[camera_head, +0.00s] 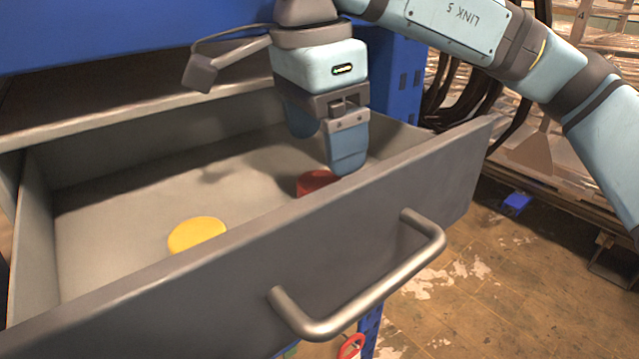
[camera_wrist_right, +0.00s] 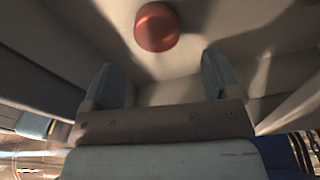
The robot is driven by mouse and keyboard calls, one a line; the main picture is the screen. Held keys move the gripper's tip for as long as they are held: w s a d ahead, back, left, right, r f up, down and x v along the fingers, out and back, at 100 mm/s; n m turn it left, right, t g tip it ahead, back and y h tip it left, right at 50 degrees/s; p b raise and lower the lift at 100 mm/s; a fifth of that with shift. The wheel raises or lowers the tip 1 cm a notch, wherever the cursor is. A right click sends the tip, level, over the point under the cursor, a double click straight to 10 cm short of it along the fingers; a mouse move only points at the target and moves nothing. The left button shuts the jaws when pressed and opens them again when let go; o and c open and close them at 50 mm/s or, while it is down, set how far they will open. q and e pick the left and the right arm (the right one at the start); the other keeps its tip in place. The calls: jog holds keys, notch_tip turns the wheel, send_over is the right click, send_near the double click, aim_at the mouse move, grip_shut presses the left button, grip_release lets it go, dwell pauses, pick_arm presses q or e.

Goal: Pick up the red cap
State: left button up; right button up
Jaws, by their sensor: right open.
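The red cap (camera_head: 313,181) lies on the floor of the open grey drawer (camera_head: 120,215), near the front wall, which hides part of it in the head view. In the right wrist view the round red cap (camera_wrist_right: 157,27) shows whole, beyond the fingertips and between their lines. My right gripper (camera_head: 326,150) points down into the drawer, just above the cap in the head view. Its two fingers are apart and empty, as they also show in the right wrist view (camera_wrist_right: 163,75). My left gripper is in neither view.
A yellow cap (camera_head: 197,234) lies in the drawer to the left of the red cap. The drawer's front wall (camera_head: 250,255) with its metal handle (camera_head: 365,292) stands close to my right gripper. A blue cabinet (camera_head: 120,35) is above the drawer.

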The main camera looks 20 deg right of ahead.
aim_at(320, 181)
jog(key=f, duration=0.2)
jog(key=f+p, duration=0.1)
jog(key=f, duration=0.1)
jog(key=shift+s+a, duration=0.1)
jog(key=shift+a, duration=0.2)
jog(key=shift+d+f, duration=0.1)
jog(key=shift+f, duration=0.55)
jog(key=c, duration=1)
